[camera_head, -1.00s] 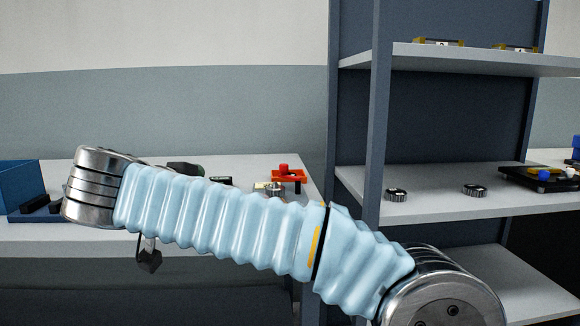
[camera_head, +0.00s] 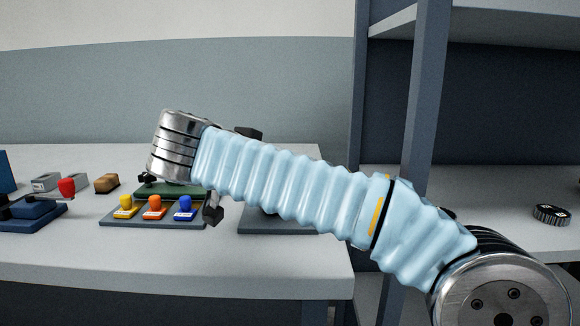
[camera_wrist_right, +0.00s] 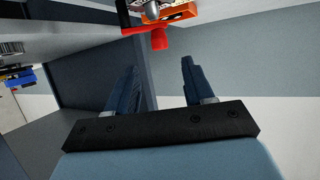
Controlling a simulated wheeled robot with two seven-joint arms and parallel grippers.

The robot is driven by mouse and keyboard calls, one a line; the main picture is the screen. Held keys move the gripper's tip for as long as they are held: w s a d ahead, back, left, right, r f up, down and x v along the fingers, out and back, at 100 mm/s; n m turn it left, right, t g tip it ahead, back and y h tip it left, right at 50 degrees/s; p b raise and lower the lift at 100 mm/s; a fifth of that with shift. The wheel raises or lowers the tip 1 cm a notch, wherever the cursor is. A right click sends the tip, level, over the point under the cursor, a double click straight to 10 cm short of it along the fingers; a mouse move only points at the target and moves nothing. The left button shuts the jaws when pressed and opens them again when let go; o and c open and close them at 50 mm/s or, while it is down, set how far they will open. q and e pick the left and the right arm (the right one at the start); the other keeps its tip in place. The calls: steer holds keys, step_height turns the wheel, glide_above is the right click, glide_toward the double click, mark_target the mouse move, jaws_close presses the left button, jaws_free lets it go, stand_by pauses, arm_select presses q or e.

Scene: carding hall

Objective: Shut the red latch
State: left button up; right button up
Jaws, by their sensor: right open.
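In the right wrist view a red handle (camera_wrist_right: 159,38) on a red bar shows at the top, beside an orange block (camera_wrist_right: 180,13) with a pale label. I cannot tell whether this latch is open or shut. My right gripper (camera_wrist_right: 158,68) is open and empty; the red handle is beyond its fingertips and apart from them. In the head view a red knob (camera_head: 67,187) sits on a lever over a blue base (camera_head: 34,220) at the left. My right arm crosses the head view and hides part of the table. My left gripper is in neither view.
The pale table (camera_head: 300,260) holds a grey panel (camera_head: 150,222) with yellow, orange and blue switches, a brown block (camera_head: 107,183) and grey blocks (camera_head: 46,181). A dark-blue shelf post (camera_head: 425,100) stands at right, with a round black part (camera_head: 551,214) on its shelf.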

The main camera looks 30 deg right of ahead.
steer(key=x, duration=0.9)
steer(key=shift+w+d+f+p, duration=0.15)
steer(key=shift+d+f+p, duration=0.05)
steer(key=shift+d+p, duration=0.1)
